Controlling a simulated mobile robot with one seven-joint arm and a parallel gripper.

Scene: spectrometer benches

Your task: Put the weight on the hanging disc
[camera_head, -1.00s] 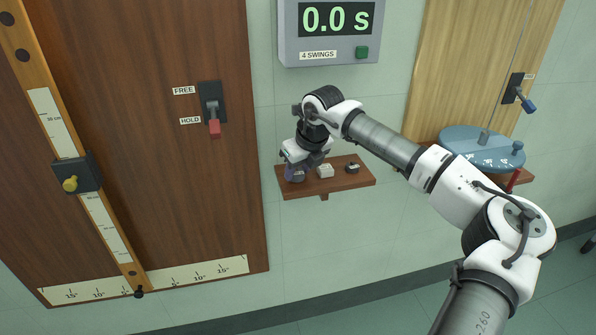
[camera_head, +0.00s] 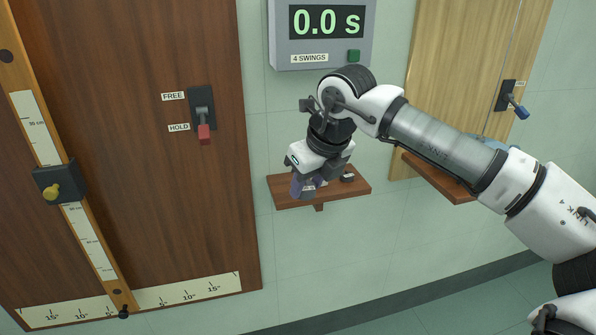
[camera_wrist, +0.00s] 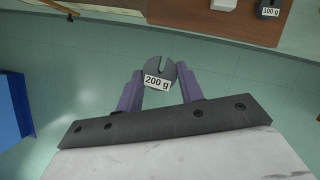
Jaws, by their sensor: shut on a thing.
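A dark grey slotted weight labelled 200 g (camera_wrist: 159,67) sits between the purple fingertips of my gripper (camera_wrist: 158,90), which is shut on it. In the head view my gripper (camera_head: 308,186) is in front of the small wall shelf; the weight is hard to make out there. The wrist view shows the weight clear of the shelf, with wall and floor behind it. The blue hanging disc (camera_head: 492,140) at the right is almost wholly hidden behind my arm; only a sliver shows.
The wooden shelf (camera_head: 281,198) bears a dark weight (camera_head: 347,177); the wrist view shows a 100 g label on one (camera_wrist: 270,9) beside a white block (camera_wrist: 223,4). A timer box (camera_head: 322,58) hangs above. A pendulum board with a FREE/HOLD lever (camera_head: 203,130) stands left.

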